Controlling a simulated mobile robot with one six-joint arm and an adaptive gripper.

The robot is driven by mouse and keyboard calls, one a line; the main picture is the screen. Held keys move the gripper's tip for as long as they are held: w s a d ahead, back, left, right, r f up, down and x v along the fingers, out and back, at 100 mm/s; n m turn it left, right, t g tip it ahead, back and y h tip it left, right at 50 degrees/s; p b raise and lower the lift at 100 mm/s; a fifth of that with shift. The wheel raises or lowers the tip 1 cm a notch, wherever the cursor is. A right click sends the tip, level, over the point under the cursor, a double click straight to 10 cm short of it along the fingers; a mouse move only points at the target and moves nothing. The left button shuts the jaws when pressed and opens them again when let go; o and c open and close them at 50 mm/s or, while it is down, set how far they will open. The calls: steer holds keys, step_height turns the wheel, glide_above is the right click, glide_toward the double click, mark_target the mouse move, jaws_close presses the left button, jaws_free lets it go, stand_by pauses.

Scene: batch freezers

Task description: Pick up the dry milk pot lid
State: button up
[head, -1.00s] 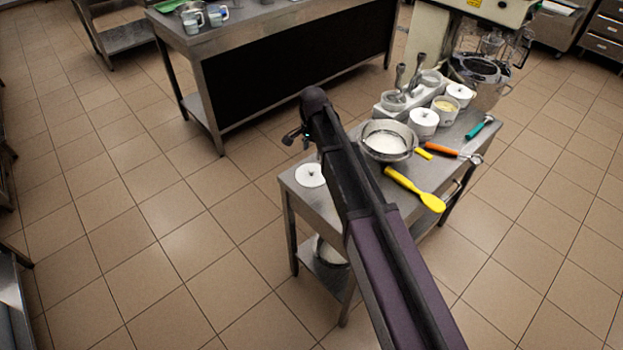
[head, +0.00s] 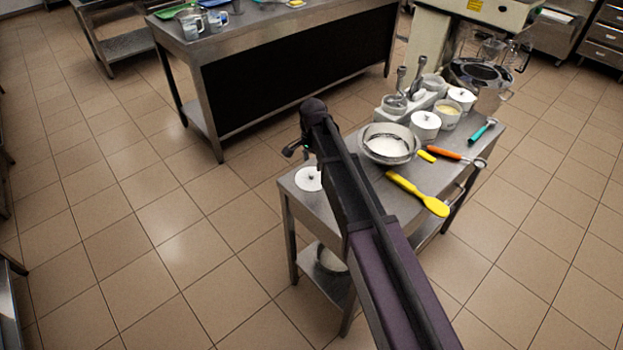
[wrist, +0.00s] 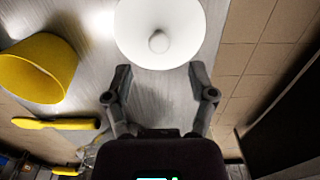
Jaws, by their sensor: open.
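A white round lid with a small knob (head: 308,179) lies flat at the left end of the steel table. The same lid shows at the top of the wrist view (wrist: 158,48), its knob near the middle of the disc. My gripper (wrist: 161,72) is open, with its two fingers apart just below the lid's near edge in the wrist view. Nothing is between the fingers. In the head view my gripper (head: 301,150) is above that table end, partly hidden by my arm. An uncovered white pot with pale yellow contents (head: 447,111) stands farther right.
A metal bowl of white powder (head: 390,144), a yellow spatula (head: 418,193) and an orange-handled tool (head: 450,153) lie to the right. White lidded pots (head: 425,122) stand behind them. A machine is at the back right. Floor left of the table is clear.

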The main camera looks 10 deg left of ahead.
mark_target(312, 173)
steer(key=shift+f, duration=0.15)
steer(key=shift+s+f+b, duration=0.2)
steer(key=shift+f+b, duration=2.25)
steer(key=shift+b, duration=0.15)
steer(key=c, duration=0.9)
